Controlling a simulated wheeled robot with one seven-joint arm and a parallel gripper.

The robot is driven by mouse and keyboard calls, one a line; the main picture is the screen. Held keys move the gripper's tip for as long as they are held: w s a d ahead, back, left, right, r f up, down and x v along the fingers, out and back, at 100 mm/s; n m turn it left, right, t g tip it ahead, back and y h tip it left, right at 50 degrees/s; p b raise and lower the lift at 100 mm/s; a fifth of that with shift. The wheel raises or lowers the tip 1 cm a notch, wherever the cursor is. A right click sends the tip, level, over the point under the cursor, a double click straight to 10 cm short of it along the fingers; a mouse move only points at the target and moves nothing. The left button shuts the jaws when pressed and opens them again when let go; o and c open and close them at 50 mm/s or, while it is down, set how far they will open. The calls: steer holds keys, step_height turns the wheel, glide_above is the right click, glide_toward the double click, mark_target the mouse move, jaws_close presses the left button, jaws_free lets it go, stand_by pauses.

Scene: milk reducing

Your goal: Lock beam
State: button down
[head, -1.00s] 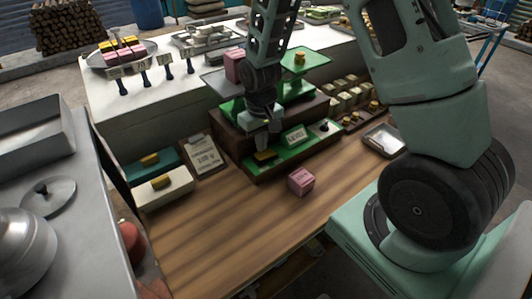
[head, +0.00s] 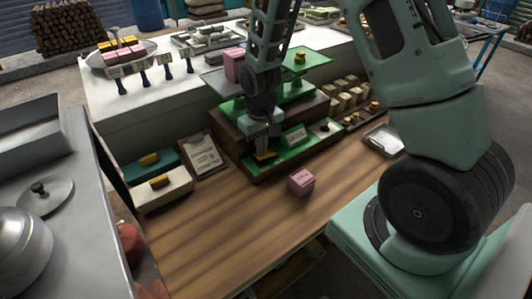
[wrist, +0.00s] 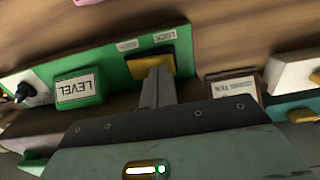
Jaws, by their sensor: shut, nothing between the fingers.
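The green balance scale (head: 292,140) stands on the wooden table, with a pink block on its left pan and a brass weight on its right pan. Its yellow lock piece (wrist: 183,50) sits on the green front panel under the LOCK label. My gripper (head: 264,149) is shut and points down at this piece. In the wrist view the closed fingertips (wrist: 158,78) overlap the lower edge of the yellow piece. Contact cannot be told for certain. The LEVEL sign (wrist: 79,87) is beside it on the panel.
A pink cube (head: 301,181) lies on the table in front of the scale. A clipboard (head: 203,154) and two boxes with yellow handles (head: 162,189) stand to the left. A metal tray (head: 383,139) lies to the right. The front of the table is clear.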

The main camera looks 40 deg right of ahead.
steer(key=shift+f+b, duration=0.3)
steer(key=shift+f, duration=0.1)
steer(key=shift+r, duration=0.1)
steer(key=shift+r+p, duration=2.9)
steer(key=shift+r, duration=0.6)
steer(key=s+a+r+n+b, duration=0.35)
steer(key=s+a+b, duration=0.35)
steer(key=a, duration=0.6)
steer(key=s+a+n+b, duration=0.1)
steer(key=s+a+n, duration=0.1)
steer(key=s, duration=0.6)
steer(key=s+a+r+n+b, duration=0.1)
steer(key=s+a+n+b, duration=0.1)
steer(key=s, duration=0.5)
steer(key=shift+s+a+r+y, duration=0.3)
steer(key=shift+s+a, duration=0.05)
steer(key=shift+a, duration=0.55)
